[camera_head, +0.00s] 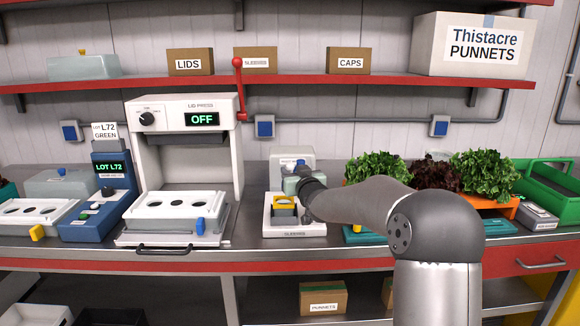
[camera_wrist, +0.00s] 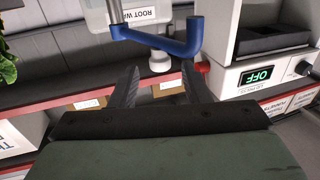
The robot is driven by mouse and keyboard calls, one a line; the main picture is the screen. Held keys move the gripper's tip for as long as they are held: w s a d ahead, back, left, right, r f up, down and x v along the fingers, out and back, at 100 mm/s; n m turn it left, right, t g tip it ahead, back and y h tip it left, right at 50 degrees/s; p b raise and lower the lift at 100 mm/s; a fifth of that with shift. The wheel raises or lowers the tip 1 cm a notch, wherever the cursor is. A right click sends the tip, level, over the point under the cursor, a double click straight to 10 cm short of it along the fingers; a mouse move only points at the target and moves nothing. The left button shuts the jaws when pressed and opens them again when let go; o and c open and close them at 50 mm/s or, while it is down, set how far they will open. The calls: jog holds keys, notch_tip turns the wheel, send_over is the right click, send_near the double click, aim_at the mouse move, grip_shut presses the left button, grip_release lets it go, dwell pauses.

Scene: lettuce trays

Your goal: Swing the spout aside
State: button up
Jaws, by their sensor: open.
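The spout is a blue bent arm (camera_wrist: 185,44) at the top of the wrist view. Contact with the spout cannot be told. In the head view my gripper (camera_head: 298,184) is in front of a white unit (camera_head: 292,157) on the counter, and my arm hides part of that area. The spout is not clear there.
Lettuces (camera_head: 377,166) and a green crate (camera_head: 553,180) are to the right. A red-edged shelf (camera_head: 300,79) runs above.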

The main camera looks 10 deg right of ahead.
aim_at(291, 168)
jog(key=shift+w+a, duration=0.15)
jog(key=shift+w, duration=0.95)
jog(key=shift+w+a, duration=0.1)
jog(key=shift+w, duration=0.95)
grip_shut()
